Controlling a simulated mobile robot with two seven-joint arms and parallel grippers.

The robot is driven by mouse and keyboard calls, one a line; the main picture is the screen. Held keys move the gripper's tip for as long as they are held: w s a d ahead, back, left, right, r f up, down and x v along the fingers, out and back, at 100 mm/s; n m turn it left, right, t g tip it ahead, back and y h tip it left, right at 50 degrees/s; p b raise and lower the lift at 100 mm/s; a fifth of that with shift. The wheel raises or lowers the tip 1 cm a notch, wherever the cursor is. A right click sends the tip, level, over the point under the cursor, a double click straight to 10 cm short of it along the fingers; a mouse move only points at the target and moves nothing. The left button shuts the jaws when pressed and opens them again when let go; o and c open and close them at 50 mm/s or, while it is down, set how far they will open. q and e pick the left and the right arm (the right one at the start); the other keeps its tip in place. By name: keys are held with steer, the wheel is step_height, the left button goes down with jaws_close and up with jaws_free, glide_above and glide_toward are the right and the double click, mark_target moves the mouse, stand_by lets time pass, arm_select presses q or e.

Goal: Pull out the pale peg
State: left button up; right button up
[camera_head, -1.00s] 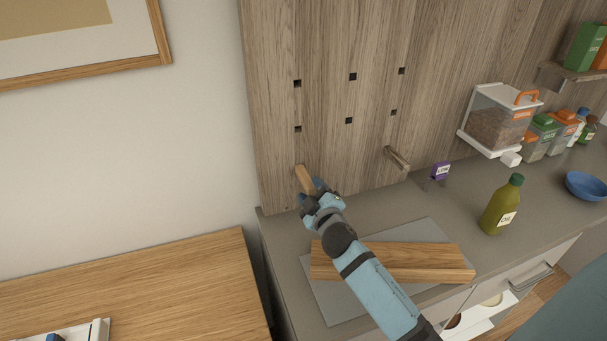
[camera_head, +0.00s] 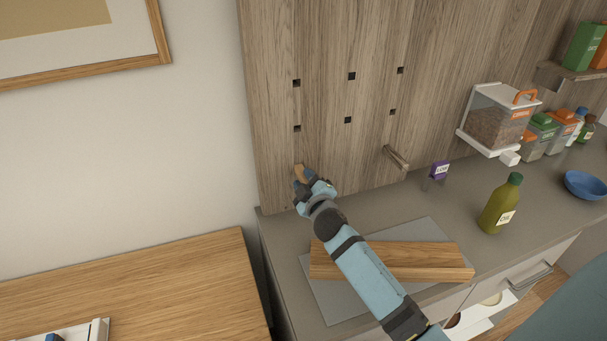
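The pale peg (camera_head: 300,170) is a light wooden peg sticking out of the wood-panelled board (camera_head: 345,60) low on its left side. My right gripper (camera_head: 303,180) is at the peg, with one dark blue fingertip on each side of it. The fingers hide most of the peg's outer part. I cannot tell whether they press on it or stand a little apart from it. A second, greyer-brown peg (camera_head: 397,158) sticks out of the board further right. My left gripper is not in view.
Several square holes show in the board. A wooden block (camera_head: 400,261) lies on a grey mat (camera_head: 334,302) under my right arm. A purple-topped shaker (camera_head: 439,172), a green bottle (camera_head: 501,204), a blue bowl (camera_head: 585,186) and a clear dispenser (camera_head: 498,118) are to the right.

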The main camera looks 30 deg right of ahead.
steer(key=shift+w+d+r, duration=0.1)
steer(key=shift+r, duration=0.15)
steer(key=c, duration=0.5)
steer(key=shift+s+f, duration=0.25)
steer(key=shift+s, duration=0.3)
steer(key=shift+s+a, duration=0.1)
steer(key=shift+a, duration=0.1)
steer(key=p+v, duration=0.1)
steer(key=v, duration=0.5)
steer(key=shift+s, duration=0.35)
stand_by(0.4)
steer(key=shift+a, duration=0.15)
